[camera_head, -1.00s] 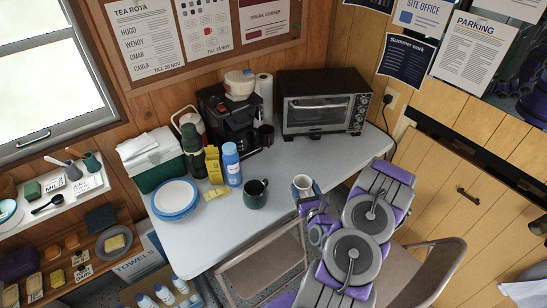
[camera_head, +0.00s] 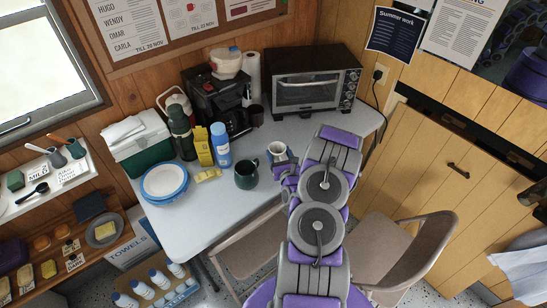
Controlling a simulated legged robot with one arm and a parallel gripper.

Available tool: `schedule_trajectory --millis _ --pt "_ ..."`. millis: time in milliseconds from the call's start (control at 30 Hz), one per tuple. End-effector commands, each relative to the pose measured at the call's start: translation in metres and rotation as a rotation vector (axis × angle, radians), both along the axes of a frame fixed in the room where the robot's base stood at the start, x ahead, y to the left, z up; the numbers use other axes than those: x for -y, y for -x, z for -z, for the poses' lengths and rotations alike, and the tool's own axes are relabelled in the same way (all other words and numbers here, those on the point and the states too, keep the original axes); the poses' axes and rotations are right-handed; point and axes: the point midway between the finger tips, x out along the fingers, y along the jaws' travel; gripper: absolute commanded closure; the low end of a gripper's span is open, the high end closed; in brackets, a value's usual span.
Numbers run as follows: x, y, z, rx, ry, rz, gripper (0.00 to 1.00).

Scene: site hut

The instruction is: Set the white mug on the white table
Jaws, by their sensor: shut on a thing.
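The white mug (camera_head: 277,151) is at the right part of the white table (camera_head: 203,225), to the right of a dark green mug (camera_head: 246,174). My gripper (camera_head: 281,163) is shut on the white mug, which looks upright. The arm reaches in from the lower right and hides part of the gripper and the mug's lower side. I cannot tell whether the mug's base touches the tabletop.
A toaster oven (camera_head: 311,79) and black coffee maker (camera_head: 216,103) stand at the back. A blue bottle (camera_head: 221,146), yellow carton (camera_head: 203,146) and stacked plates (camera_head: 165,181) stand left. Folding chairs (camera_head: 407,245) are in front. The table's front middle is clear.

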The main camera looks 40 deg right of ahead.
Motion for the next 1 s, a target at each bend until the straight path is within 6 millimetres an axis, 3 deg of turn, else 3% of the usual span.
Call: schedule_trajectory --millis 133,433,633,967,1000 --pt "0.003 -0.021 0.002 0.003 0.004 -0.002 0.69" --pt "0.006 -0.039 0.004 0.003 0.001 0.0 0.69" --pt "0.006 -0.036 0.038 0.0 -0.001 0.001 0.69" --pt "0.006 -0.036 0.039 0.002 0.0 0.001 0.69" --pt "0.006 -0.036 0.04 0.002 0.0 0.002 0.27"
